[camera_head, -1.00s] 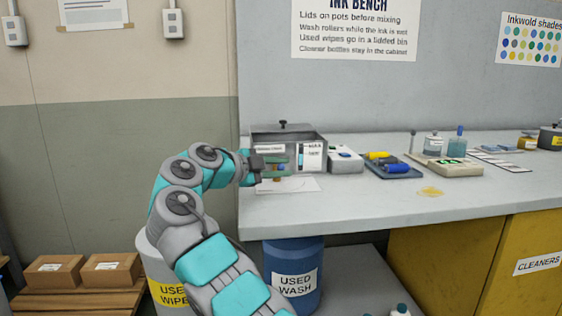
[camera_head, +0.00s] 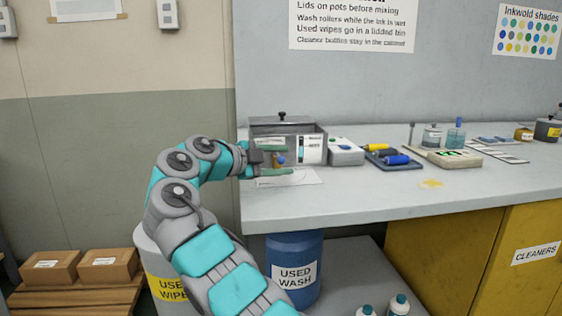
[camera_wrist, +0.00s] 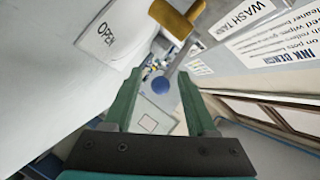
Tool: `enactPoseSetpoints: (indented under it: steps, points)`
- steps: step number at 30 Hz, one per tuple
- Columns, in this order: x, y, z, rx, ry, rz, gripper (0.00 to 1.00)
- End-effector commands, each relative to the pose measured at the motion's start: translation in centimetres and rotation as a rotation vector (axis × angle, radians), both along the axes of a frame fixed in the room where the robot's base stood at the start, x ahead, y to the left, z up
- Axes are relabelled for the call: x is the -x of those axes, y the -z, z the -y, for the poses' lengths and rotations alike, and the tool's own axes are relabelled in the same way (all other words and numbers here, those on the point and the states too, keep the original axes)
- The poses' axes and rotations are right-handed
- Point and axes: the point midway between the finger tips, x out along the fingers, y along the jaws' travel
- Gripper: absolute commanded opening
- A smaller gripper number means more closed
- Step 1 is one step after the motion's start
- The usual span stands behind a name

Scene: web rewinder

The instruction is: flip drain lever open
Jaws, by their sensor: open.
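The drain lever is a grey rod with a blue ball knob (camera_wrist: 160,86), on a yellow-brown valve body (camera_wrist: 178,18) at the front of the grey wash tank (camera_head: 288,128). In the wrist view the knob shows between the tips of my two green fingers (camera_wrist: 160,78). My gripper (camera_head: 281,160) is open, and I see no finger touching the knob. In the head view the blue knob shows between the upper and lower fingers. A white card marked OPEN (camera_wrist: 103,36) lies on the bench beside the lever. The gripper and wrist partly cover the valve in the head view.
A grey box (camera_head: 345,155) stands right of the tank, then a tray (camera_head: 402,165) with rollers. A blue USED WASH drum (camera_head: 294,250) stands below the bench edge.

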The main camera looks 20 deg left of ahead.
Motion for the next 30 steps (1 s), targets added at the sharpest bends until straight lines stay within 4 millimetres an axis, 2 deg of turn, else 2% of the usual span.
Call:
enactPoseSetpoints:
  steps: [8,21,30]
  points:
    - [0.6,-0.2,-0.4,0.0,-0.002,0.001,0.57]
    - [6.0,-1.7,-3.3,-0.001,-0.002,0.001,0.57]
    - [6.7,-1.7,-3.6,0.0,0.001,0.001,0.57]
